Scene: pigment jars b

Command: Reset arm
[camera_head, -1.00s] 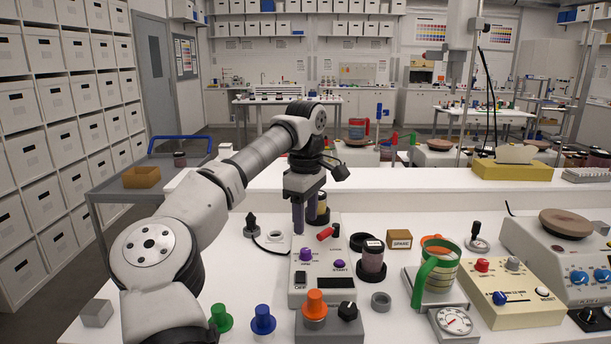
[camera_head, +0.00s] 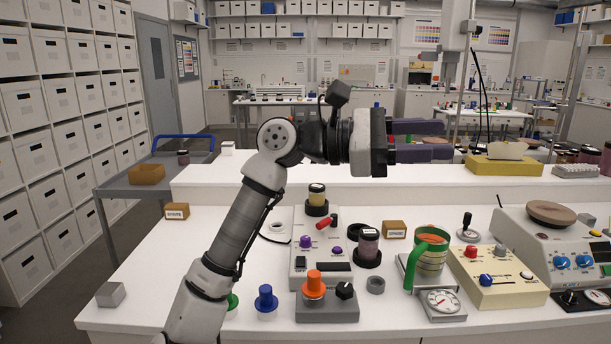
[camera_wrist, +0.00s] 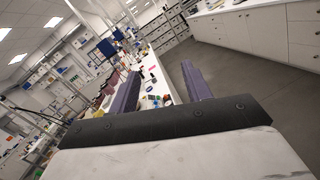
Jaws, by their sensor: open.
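My gripper (camera_head: 418,140) is raised above the back ledge of the bench in the head view, with its two purple fingers pointing right. The fingers are apart and nothing is between them. The wrist view also shows the gripper (camera_wrist: 160,90), its fingers spread with the room and a distant bench behind them. My arm bends upward from the bench's front left.
Tan blocks (camera_head: 177,211) stand nearby. The air around the gripper is clear.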

